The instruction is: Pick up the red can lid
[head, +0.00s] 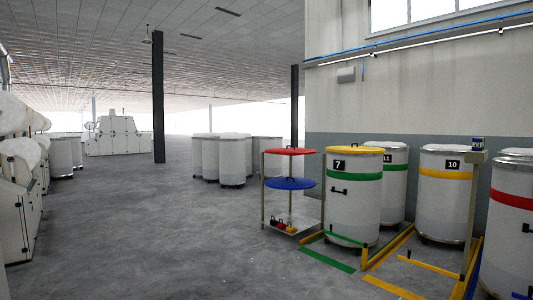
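The red can lid (290,151) lies flat on top of a slim open rack, right of the picture's middle. It is a wide round disc with a small dark handle on top. A blue lid (291,183) sits on the level below it. My gripper is not in this view.
The rack (263,205) has small red and dark items on its bottom shelf. White can 7 (352,215), with a yellow lid (355,150), stands close on its right. Green and yellow floor strips (327,260) lie in front. Open grey floor (190,240) is to the left.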

